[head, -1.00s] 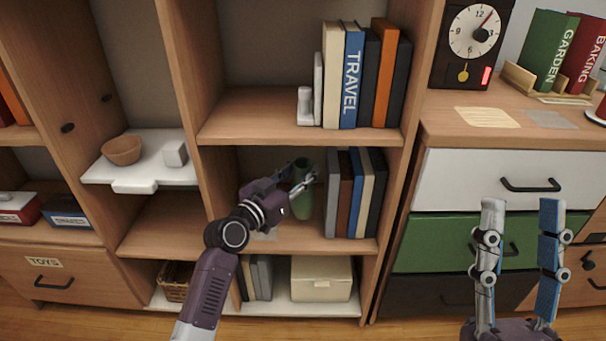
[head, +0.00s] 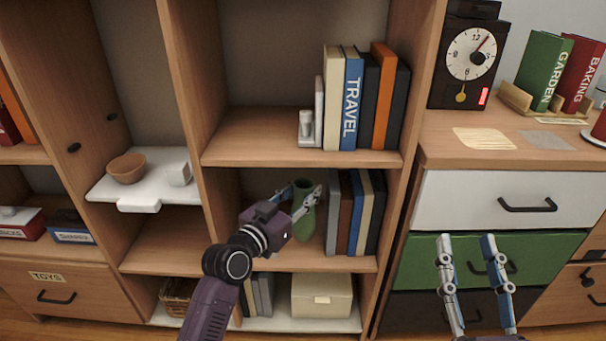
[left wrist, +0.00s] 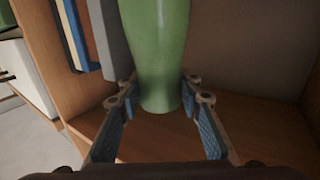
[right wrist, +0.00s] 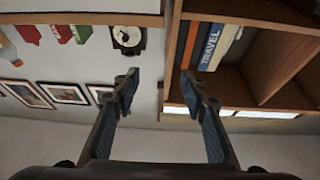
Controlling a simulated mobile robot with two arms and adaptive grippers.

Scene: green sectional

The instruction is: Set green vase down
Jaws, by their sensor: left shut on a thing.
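The green vase (head: 304,222) is in the middle compartment of the bookcase, left of a row of books. My left gripper (head: 306,196) reaches into that compartment and is shut on the vase. In the left wrist view the vase (left wrist: 160,55) stands between the two fingers (left wrist: 160,108), close to the wooden shelf board (left wrist: 245,125). I cannot tell whether its base touches the board. My right gripper (head: 476,262) is open and empty in front of the drawers; its spread fingers (right wrist: 157,85) also show in the right wrist view.
Upright books (head: 345,212) stand just right of the vase. The shelf board above (head: 260,140) and the side panels close in the compartment. A cream box (head: 322,296) sits on the shelf below. A white tray (head: 140,196) with a brown bowl (head: 127,168) is at left.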

